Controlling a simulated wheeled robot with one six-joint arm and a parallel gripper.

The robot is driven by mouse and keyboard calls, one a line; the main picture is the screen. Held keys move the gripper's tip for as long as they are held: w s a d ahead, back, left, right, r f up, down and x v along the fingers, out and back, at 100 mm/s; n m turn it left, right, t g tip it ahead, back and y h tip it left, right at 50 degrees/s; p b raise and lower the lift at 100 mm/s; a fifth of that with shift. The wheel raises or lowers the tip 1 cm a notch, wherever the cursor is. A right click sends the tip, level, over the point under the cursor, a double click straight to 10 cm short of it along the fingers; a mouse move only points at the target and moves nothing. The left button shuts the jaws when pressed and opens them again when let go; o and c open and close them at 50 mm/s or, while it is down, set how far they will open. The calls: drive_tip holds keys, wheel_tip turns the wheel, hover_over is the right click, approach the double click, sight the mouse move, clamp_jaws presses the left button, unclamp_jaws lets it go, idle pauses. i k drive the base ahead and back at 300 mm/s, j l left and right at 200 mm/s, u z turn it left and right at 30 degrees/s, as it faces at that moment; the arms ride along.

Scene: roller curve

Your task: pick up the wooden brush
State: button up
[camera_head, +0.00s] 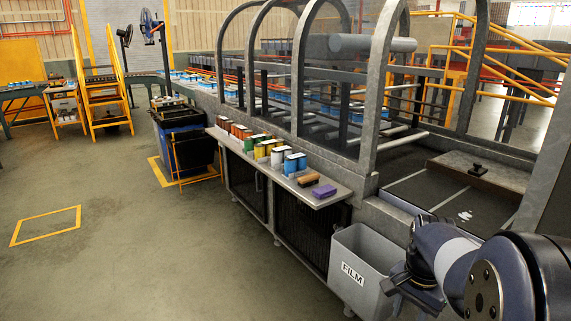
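A small brown block-like item, which looks like the wooden brush (308,180), lies near the front end of the grey shelf (330,200) along the machine. It is small in the picture and its bristles cannot be made out. My gripper (396,290) is at the lower right, beside the grey bin and well apart from the brush. The gripper is small and partly seen, so its opening is unclear.
A grey bin marked FILM (358,272) stands on the floor between the shelf end and my gripper. Several coloured cans (262,150) line the shelf behind the brush. Grey machine arches (297,95) rise behind the shelf. The floor at left (130,250) is clear.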

sight(306, 181)
drive_tip(key=i+j, duration=0.15)
drive_tip(key=i, duration=0.35)
drive_tip(key=i+j, duration=0.15)
drive_tip(key=i, duration=0.35)
drive_tip(key=i+j+z, duration=0.1)
drive_tip(key=i, duration=0.4)
drive_tip(key=i+j, duration=0.2)
drive_tip(key=i, duration=0.3)
drive_tip(key=i+j, duration=0.15)
drive_tip(key=i, duration=0.3)
drive_tip(key=i+j+z, duration=0.1)
drive_tip(key=i, duration=0.4)
drive_tip(key=j, duration=0.1)
